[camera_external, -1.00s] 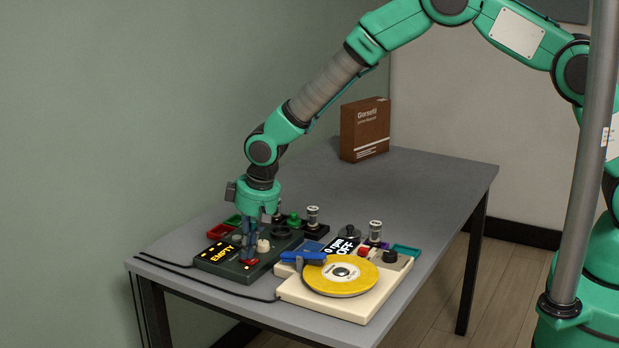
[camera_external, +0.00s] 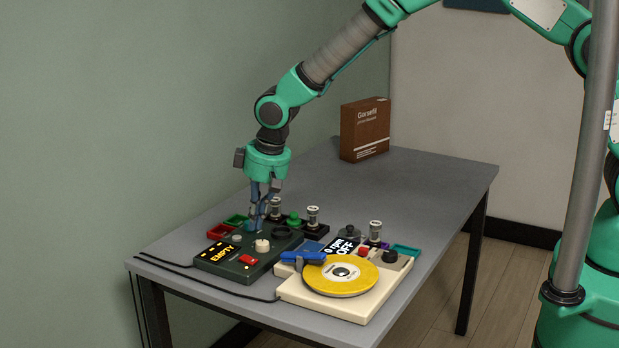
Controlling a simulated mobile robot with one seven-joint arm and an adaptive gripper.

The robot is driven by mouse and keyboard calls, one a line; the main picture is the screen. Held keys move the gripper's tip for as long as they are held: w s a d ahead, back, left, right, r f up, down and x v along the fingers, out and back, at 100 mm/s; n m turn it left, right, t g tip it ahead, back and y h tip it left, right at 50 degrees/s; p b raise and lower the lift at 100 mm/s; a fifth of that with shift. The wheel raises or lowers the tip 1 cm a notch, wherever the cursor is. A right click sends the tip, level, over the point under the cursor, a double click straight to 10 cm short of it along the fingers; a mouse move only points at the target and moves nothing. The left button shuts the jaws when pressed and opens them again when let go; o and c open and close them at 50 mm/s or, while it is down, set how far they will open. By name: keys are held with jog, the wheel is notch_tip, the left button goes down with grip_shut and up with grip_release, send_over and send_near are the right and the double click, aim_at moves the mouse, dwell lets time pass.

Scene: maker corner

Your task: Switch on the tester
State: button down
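The dark green tester (camera_external: 228,268) sits at the near left of the grey table. Its display (camera_external: 222,254) shows "EMPTY" in amber, with more amber marks above it. A red switch (camera_external: 249,260) is on its front right part, and a cream knob (camera_external: 262,246) is behind that. My gripper (camera_external: 256,224) points down above the back part of the tester. Its fingers come together at the tips and look shut, with nothing seen between them. It is apart from the red switch, which is in plain view. The switch's exact position is too small to tell.
A cream turntable device (camera_external: 325,305) with a yellow disc (camera_external: 355,282) and an "OFF" display (camera_external: 345,246) stands right of the tester. Metal-topped spools and small coloured trays stand behind. A brown box (camera_external: 365,129) is at the back. The table's right side is clear.

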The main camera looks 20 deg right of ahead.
jog(key=shift+s+d+r+p, duration=0.1)
jog(key=shift+s+d+r, duration=0.2)
jog(key=shift+r, duration=0.4)
jog(key=shift+s+d+r+p, duration=0.1)
jog(key=shift+s+d+r, duration=0.15)
jog(key=shift+r, duration=0.45)
jog(key=shift+s+d+r+p, duration=0.1)
jog(key=shift+s+d+r, duration=0.2)
jog(key=shift+r, duration=0.4)
jog(key=shift+w, duration=0.1)
